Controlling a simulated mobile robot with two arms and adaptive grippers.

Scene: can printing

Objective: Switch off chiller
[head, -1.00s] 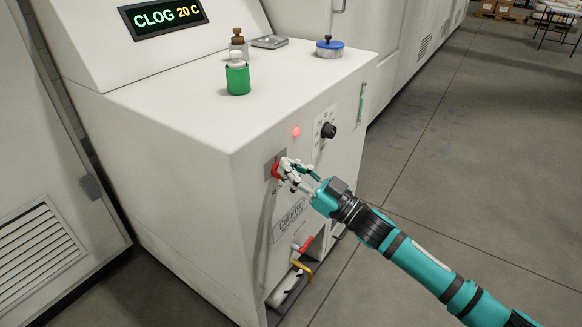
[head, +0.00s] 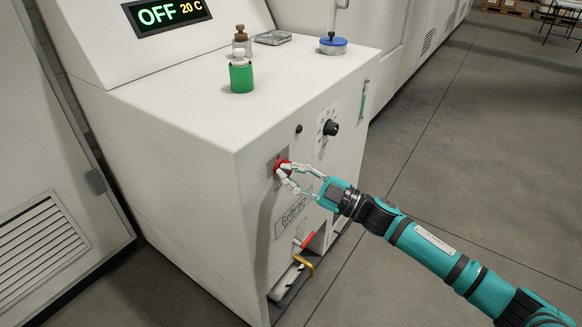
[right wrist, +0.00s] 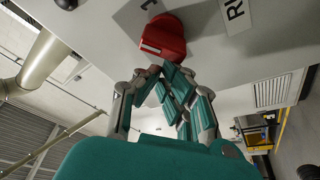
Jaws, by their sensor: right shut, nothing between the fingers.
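The chiller (head: 200,170) is a white cabinet with a sloped display (head: 167,12) that reads OFF and 20 C in the head view. A red switch knob (head: 284,162) sits on its front panel. In the right wrist view the red knob (right wrist: 163,38) lies just beyond the fingertips. My right gripper (head: 283,170) is shut and empty at the knob; I cannot tell whether it touches it. The small indicator lamp (head: 298,129) above the knob is dark. My left gripper is not in view.
A black dial (head: 330,128) is right of the knob. A red-handled valve (head: 308,240) and a yellow handle (head: 304,265) are lower down. A green container (head: 241,77), a brown bottle (head: 240,38) and a blue-lidded dish (head: 333,46) stand on top.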

